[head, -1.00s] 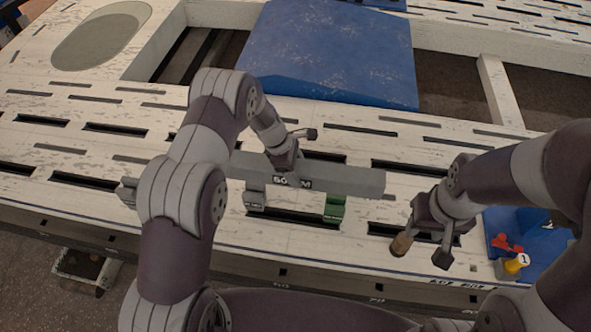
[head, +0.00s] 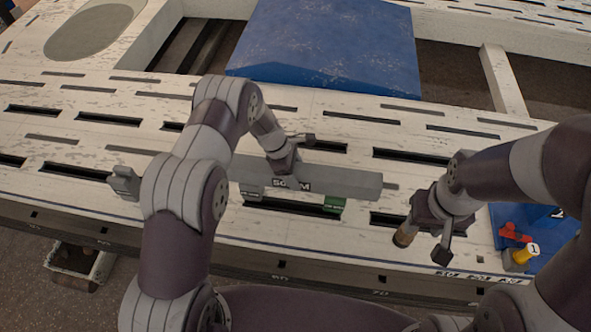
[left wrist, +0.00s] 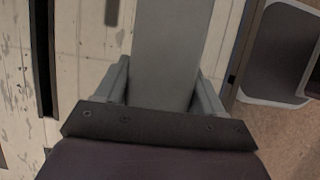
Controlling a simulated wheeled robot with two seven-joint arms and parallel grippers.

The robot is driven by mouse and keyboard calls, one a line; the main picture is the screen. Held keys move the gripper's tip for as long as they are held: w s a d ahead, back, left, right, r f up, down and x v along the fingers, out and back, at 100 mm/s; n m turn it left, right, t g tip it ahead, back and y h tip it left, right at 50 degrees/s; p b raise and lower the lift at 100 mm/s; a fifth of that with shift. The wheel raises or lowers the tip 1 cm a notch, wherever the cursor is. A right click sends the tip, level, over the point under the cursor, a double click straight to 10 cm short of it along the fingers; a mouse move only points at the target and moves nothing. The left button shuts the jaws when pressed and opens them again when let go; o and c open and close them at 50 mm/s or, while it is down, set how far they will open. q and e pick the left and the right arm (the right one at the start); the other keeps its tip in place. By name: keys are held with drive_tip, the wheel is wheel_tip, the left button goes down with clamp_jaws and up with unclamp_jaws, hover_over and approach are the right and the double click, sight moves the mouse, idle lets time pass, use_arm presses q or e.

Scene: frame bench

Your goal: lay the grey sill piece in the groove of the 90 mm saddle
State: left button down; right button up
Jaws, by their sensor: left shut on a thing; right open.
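The grey sill piece (head: 345,182) is a long bar with a "50 MM"-like label, lying left to right over the bench in the head view. My left gripper (head: 284,167) is shut on it near its middle. In the left wrist view the bar (left wrist: 170,50) runs between the fingers of the left gripper (left wrist: 163,92). Under the bar are a green saddle (head: 335,205) and a grey saddle (head: 252,192), both partly covered. Their labels are too small to read, and I cannot tell whether the bar touches them. My right gripper (head: 424,247) is open, right of the bar.
A grey block (head: 125,183) stands left of the bar. A blue tray (head: 507,262) with red and yellow pieces lies at the right. A blue sloped block (head: 325,50) lies behind. The bench (head: 80,130) has many slots.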

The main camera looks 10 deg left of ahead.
use_arm(q)
drive_tip(key=shift+w+f, duration=0.15)
drive_tip(key=shift+c, duration=0.2)
unclamp_jaws()
drive_tip(key=shift+s+f, duration=0.1)
drive_tip(key=shift+s, duration=0.15)
drive_tip(key=p+v, duration=0.2)
drive_tip(key=v, duration=1.1)
drive_tip(key=shift+w+d+p, duration=0.1)
drive_tip(key=shift+p, duration=0.25)
